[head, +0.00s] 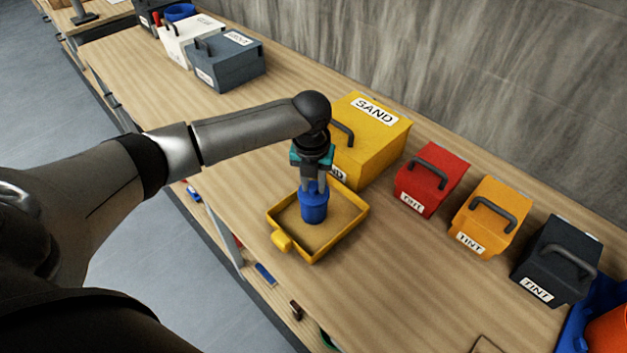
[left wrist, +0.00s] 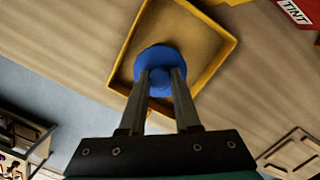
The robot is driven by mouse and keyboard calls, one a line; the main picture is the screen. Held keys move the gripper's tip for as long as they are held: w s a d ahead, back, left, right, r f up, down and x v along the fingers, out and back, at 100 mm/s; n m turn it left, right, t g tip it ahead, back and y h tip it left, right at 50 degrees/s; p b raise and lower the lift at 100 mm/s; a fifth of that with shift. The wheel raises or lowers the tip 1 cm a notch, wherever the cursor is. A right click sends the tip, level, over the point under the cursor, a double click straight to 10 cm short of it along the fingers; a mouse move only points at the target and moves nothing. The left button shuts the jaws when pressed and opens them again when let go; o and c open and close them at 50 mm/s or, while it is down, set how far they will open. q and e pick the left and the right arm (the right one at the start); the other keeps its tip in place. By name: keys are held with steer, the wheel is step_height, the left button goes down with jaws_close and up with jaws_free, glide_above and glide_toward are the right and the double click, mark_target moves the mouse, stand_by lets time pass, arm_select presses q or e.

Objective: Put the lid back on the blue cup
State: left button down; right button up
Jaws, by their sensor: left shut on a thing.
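The blue cup (head: 314,211) stands upright inside a shallow yellow tray (head: 277,214) on the wooden bench. My left gripper (head: 314,186) points down right above the cup. In the left wrist view its two fingers (left wrist: 160,82) are shut on the knob of a round blue lid (left wrist: 158,54). The lid is at the cup's mouth; I cannot tell whether it rests on the rim or is slightly above it. In the left wrist view the lid hides the cup. My right gripper is not in view.
A yellow SAND box (head: 374,140) stands close behind the tray. Red (head: 441,170), orange (head: 486,211) and dark TINT (head: 556,256) boxes stand to the right. White (head: 186,36) and grey-blue (head: 228,64) boxes are at the far left.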

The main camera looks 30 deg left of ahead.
arm_select(q)
steer(key=shift+f+p, duration=0.2)
steer(key=shift+p, duration=0.7)
stand_by(1.7)
stand_by(0.3)
steer(key=shift+c, duration=0.3)
jaws_free()
stand_by(0.3)
step_height(320, 180, up, 5)
steer(key=p, duration=0.5)
steer(key=shift+r+p, duration=1)
steer(key=shift+r, duration=0.05)
steer(key=shift+c, duration=0.4)
